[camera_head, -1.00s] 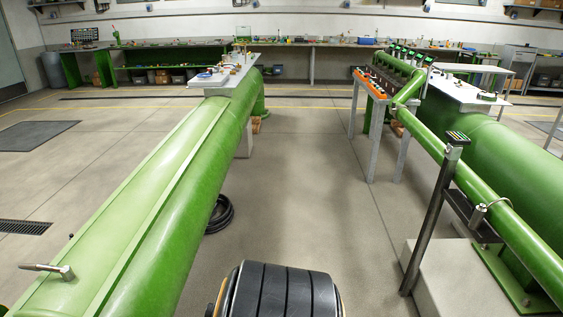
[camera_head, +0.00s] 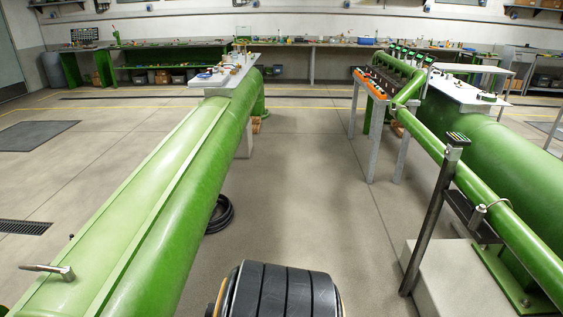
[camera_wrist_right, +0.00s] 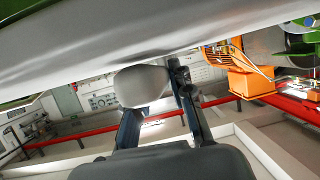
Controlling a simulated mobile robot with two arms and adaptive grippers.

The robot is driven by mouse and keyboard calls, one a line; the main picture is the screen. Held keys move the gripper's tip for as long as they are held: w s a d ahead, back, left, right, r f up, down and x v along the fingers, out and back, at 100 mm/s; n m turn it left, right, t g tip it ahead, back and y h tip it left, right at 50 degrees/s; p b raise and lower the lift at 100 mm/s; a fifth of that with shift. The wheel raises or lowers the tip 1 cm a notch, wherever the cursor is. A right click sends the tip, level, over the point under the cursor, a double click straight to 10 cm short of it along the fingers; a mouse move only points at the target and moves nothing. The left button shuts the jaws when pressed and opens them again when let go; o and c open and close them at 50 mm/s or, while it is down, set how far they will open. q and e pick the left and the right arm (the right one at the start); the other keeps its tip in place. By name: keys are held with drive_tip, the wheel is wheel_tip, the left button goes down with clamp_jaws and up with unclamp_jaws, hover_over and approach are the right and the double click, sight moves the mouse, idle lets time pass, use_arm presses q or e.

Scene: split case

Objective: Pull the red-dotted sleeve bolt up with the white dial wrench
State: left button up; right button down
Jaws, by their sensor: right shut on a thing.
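In the right wrist view my right gripper (camera_wrist_right: 162,112) is shut on a pale grey rounded thing (camera_wrist_right: 142,85). Its shape suggests a handle end, but I cannot tell whether it is the white dial wrench. A large smooth grey surface (camera_wrist_right: 110,50) runs across the top of that view, close to the held thing. I cannot make out a red-dotted sleeve bolt in either view. My left gripper is in neither view.
A long green tube (camera_head: 170,190) with a metal handle (camera_head: 50,270) lies at left in the head view. A second green tube (camera_head: 490,130) and a dark post (camera_head: 432,220) stand at right. Open floor lies between. An orange machine (camera_wrist_right: 250,80) shows in the wrist view.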

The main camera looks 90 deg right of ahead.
wheel_tip(320, 180, up, 6)
drive_tip(key=p, duration=0.5)
